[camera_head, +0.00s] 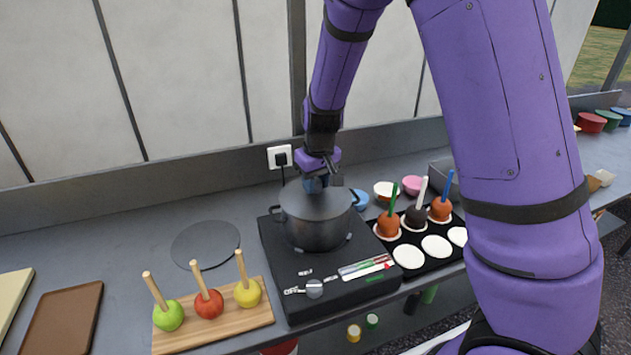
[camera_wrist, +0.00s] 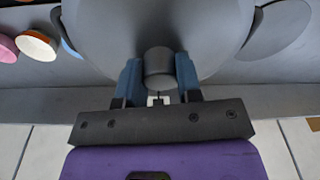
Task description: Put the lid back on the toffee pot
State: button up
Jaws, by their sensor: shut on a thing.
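The toffee pot (camera_head: 316,234) is a dark grey pot with side handles, standing on a black hob (camera_head: 350,275). The grey domed lid (camera_head: 300,199) is over the pot's mouth and looks level, lined up with the rim. I cannot tell whether it rests fully on the rim. My gripper (camera_head: 316,183) is above the lid, pointing down. In the wrist view the blue fingers are shut on the lid's round grey knob (camera_wrist: 159,66), and the lid (camera_wrist: 110,30) fills the upper middle. The inside of the pot is hidden.
A dark round mat (camera_head: 205,243) lies bare left of the hob. A wooden board (camera_head: 225,318) with apples on sticks is in front of it. A black tray (camera_head: 425,262) with coated apples stands right of the hob. Small bowls (camera_head: 383,190) and a wall socket (camera_head: 280,156) are behind.

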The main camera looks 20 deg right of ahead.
dwell(0.8)
jog(key=o, duration=1.6)
jog(key=shift+f, duration=0.1)
jog(key=shift+c, duration=0.2)
jog(key=shift+r, duration=3.55)
jog(key=shift+c, duration=0.2)
grip_shut()
jog(key=shift+f, duration=2.2)
